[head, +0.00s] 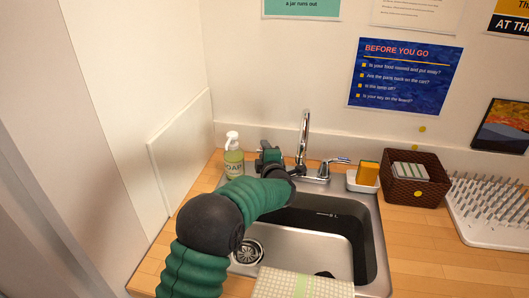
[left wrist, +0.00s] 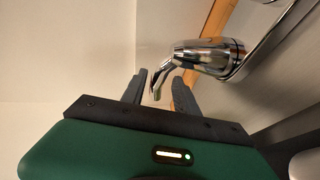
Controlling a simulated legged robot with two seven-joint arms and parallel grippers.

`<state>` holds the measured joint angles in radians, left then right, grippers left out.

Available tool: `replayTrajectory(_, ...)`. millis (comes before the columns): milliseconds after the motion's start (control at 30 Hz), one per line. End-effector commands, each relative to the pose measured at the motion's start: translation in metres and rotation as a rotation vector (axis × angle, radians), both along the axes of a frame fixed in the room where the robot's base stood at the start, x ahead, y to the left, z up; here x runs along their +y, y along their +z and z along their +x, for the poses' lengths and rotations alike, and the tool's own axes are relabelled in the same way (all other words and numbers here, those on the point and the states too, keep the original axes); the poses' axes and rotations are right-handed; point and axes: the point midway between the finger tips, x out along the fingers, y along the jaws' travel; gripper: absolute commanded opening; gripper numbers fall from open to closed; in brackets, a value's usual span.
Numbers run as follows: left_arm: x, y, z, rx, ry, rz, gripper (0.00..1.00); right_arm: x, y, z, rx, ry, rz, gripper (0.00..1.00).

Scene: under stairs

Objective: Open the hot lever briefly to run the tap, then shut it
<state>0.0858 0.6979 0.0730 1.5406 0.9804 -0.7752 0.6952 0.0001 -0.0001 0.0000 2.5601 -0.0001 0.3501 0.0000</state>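The chrome tap (head: 303,140) stands at the back of the steel sink, and no water shows from it. Its right lever (head: 338,160) points to the right. The left lever is hidden by my gripper in the head view. In the left wrist view a chrome lever (left wrist: 160,80) extends from its round base (left wrist: 205,55). My left gripper (head: 268,157) is at the tap's left side. In the left wrist view its two dark fingers (left wrist: 158,90) are apart, with the lever's end between them and gaps visible. My right gripper is not in view.
A soap bottle (head: 233,158) stands left of my gripper. The sink (head: 300,240) has a cloth (head: 300,284) over its front edge. Right of the tap are a sponge (head: 367,174) on a dish, a brown basket (head: 416,192) and a white drying rack (head: 490,225). A wall closes the left side.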

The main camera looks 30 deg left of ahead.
Motion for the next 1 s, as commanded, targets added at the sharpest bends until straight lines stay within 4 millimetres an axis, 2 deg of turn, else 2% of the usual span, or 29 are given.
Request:
replayTrajectory(200, 0.0005, 0.0001, 0.0004, 0.000, 0.000, 0.000, 0.36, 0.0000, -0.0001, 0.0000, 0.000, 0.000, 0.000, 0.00)
replayTrajectory(500, 0.0002, -0.0003, 0.0003, 0.001, 0.000, -0.001, 0.00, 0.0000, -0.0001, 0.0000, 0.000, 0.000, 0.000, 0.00)
replayTrajectory(1000, -0.0003, -0.0020, 0.0002, 0.003, -0.001, -0.001, 0.00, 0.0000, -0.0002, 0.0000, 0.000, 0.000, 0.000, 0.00)
